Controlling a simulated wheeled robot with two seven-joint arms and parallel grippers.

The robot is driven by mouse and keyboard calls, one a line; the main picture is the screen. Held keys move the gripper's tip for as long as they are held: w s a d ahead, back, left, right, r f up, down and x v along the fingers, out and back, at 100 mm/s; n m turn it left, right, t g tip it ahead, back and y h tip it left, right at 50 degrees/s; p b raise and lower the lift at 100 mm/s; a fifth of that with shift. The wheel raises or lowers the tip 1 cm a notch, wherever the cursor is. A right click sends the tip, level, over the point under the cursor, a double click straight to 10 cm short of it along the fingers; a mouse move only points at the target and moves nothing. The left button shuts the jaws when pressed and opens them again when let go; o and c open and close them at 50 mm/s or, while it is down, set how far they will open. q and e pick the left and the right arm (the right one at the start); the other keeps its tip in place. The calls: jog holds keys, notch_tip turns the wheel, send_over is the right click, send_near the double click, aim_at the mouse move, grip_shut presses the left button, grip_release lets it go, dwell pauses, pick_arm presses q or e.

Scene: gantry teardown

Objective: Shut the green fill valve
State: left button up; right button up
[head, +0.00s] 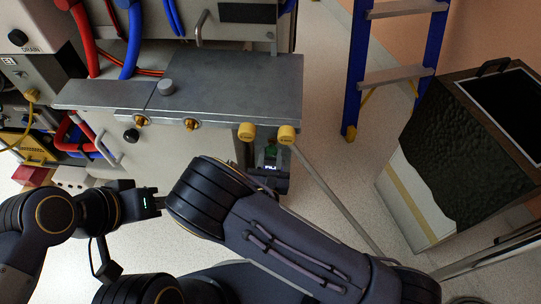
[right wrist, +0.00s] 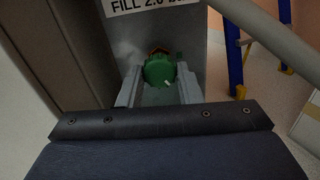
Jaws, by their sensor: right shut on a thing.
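The green fill valve (right wrist: 159,70) is a round green knob on a grey panel, under a white label (right wrist: 150,4) reading FILL 2.0 and a cut-off unit. In the right wrist view my right gripper (right wrist: 160,88) has one finger on each side of the knob and is shut on it. In the head view the right gripper (head: 270,163) is below the grey bench's right end, with a bit of green showing there. My left gripper (head: 155,202) is at lower left, in front of the cabinet and away from the valve; its fingers are too small to read.
The grey bench top (head: 230,85) has brass fittings and yellow caps (head: 287,134) along its front edge. A metal pole (head: 335,195) slants down right of the gripper. A blue ladder (head: 358,70) and a dark-topped case (head: 450,155) stand at right, with bare floor between.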

jog(key=shift+c, duration=0.9)
jog(key=shift+m, duration=0.4)
jog(key=shift+m+b, duration=0.55)
jog(key=shift+m, duration=0.45)
jog(key=shift+m+b, duration=1.2)
jog(key=shift+m, duration=0.9)
jog(key=o, duration=1)
jog(key=shift+s+a, duration=0.1)
jog(key=shift+s, duration=0.05)
